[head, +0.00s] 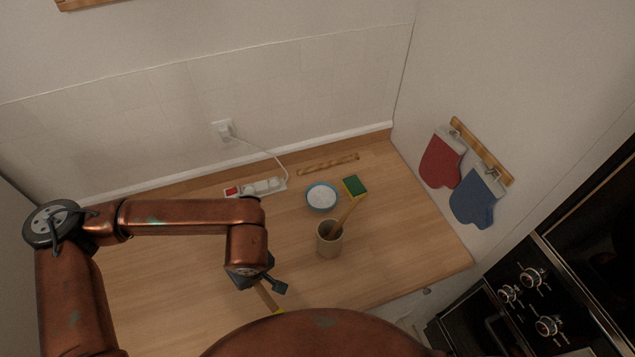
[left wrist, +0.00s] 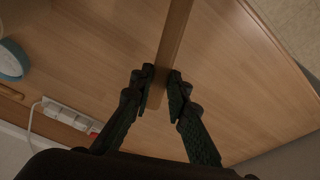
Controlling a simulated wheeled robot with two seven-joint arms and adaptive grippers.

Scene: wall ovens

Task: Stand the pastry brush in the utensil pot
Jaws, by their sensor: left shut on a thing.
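My left gripper (head: 264,281) is shut on the wooden handle of the pastry brush (head: 267,298), above the worktop. In the head view the handle slants down to the right, with a bit of yellow at its lower end; the rest is hidden behind my body. In the left wrist view the fingers (left wrist: 161,78) pinch the handle (left wrist: 174,36) near its end, and the brush head is out of frame. The utensil pot (head: 328,246), a beige cylinder, stands upright to the right of my gripper with a wooden utensil (head: 348,211) leaning in it. My right gripper is not in view.
A blue bowl of white stuff (head: 321,197), a green-and-yellow sponge (head: 354,187), a power strip (head: 262,187) with a cable and a wooden stick (head: 328,163) lie behind the pot. Oven mitts (head: 474,199) hang on the right wall. The worktop (head: 390,245) right of the pot is clear.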

